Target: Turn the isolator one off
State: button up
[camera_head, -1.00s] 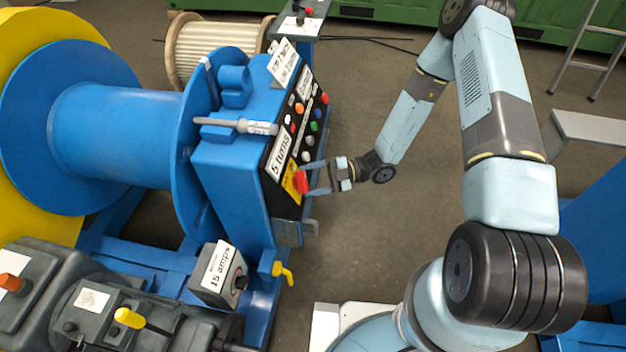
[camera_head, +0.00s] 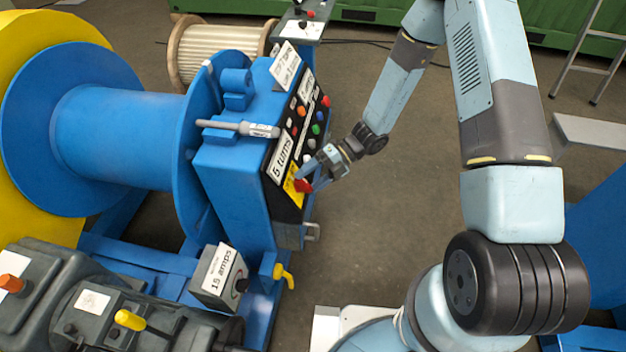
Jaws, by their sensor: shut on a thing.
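The red isolator knob (camera_head: 303,186) sits on a yellow plate (camera_head: 291,185) low on the black front panel of the blue control box (camera_head: 232,190). My gripper (camera_head: 308,181) is at the knob, with its fingers shut on it. The gripper is tilted, its wrist up and to the right of the knob. The fingers hide part of the knob, and its exact angle is hard to tell.
Several coloured buttons (camera_head: 316,129) sit on the panel above the knob. A grey handle (camera_head: 238,128) lies across the box top. A yellow tap-like lever (camera_head: 284,274) and a "15 amps" box (camera_head: 219,277) stand below. The floor (camera_head: 400,230) to the right is clear.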

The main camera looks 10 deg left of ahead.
jog(key=shift+s+a+r+n+t+h, duration=0.1)
jog(key=shift+n+t+h, duration=0.45)
jog(key=shift+n, duration=0.5)
jog(key=shift+s+d+r+n+t+h, duration=0.15)
jog(key=shift+n+t+h, duration=0.15)
jog(key=shift+n+h, duration=0.6)
jog(key=shift+s+a+r+n+t+h, duration=0.15)
jog(key=shift+n+t+h, duration=0.3)
jog(key=shift+n, duration=0.8)
jog(key=shift+w, duration=0.2)
jog(key=o, duration=1)
jog(key=shift+a, duration=0.1)
jog(key=shift+o, duration=0.2)
jog(key=shift+r, duration=0.1)
jog(key=v, duration=1.3)
jog(key=shift+d+r, duration=0.2)
jog(key=shift+r, duration=0.1)
jog(key=shift+r, duration=0.1)
